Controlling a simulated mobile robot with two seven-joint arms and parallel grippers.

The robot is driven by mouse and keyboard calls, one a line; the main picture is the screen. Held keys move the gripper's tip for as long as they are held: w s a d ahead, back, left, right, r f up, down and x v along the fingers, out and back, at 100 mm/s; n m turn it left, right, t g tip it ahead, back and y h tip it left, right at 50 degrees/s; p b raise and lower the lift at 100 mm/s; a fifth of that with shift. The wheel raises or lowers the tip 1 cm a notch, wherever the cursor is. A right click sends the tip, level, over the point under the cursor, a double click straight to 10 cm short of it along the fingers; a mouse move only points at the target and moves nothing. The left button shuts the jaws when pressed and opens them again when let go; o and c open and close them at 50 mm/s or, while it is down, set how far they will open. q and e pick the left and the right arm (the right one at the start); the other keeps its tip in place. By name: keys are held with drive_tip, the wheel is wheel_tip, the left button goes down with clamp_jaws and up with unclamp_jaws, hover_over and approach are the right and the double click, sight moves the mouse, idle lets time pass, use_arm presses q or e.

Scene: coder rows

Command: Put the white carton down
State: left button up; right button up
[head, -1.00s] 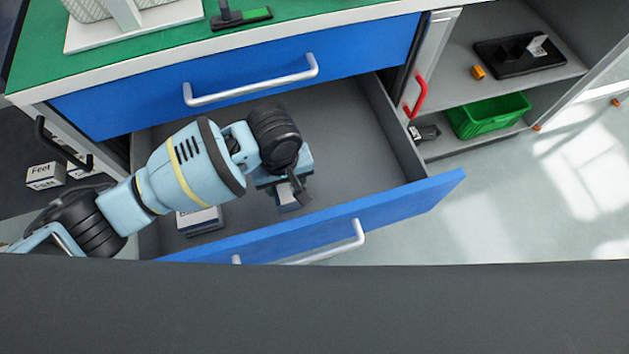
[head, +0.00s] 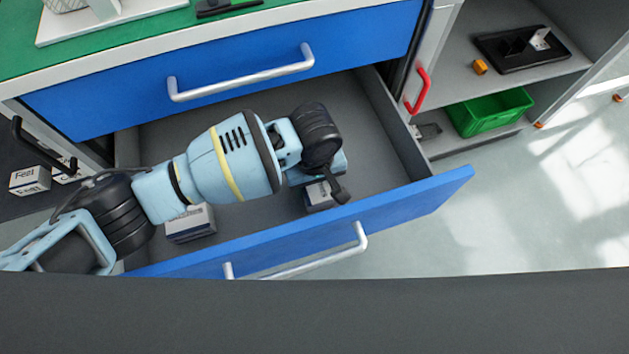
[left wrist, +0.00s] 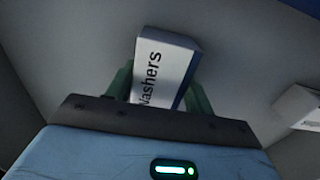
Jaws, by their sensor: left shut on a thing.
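My left gripper (head: 327,188) is inside the open blue drawer (head: 410,208), near its front panel. It is shut on a white carton (head: 318,198) with a dark blue side. In the left wrist view the carton (left wrist: 160,75) sits between the two green-tipped fingers, its lettering reading "Washers". The carton is low in the drawer, but I cannot tell whether it touches the drawer floor (head: 280,100). My wrist hides part of it in the head view. My right gripper is not in view.
Another white carton (head: 190,223) lies in the drawer to the left, below my arm; it also shows at the right of the left wrist view (left wrist: 298,106). Bare floor lies behind my gripper. At right, an open cabinet holds a green crate (head: 490,112) and a black tray (head: 520,55).

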use_arm(q)
drive_tip(key=o, duration=1.1)
drive_tip(key=shift+c, duration=0.2)
drive_tip(key=shift+r, duration=0.1)
wheel_tip(320, 180, up, 12)
drive_tip(key=p, duration=0.4)
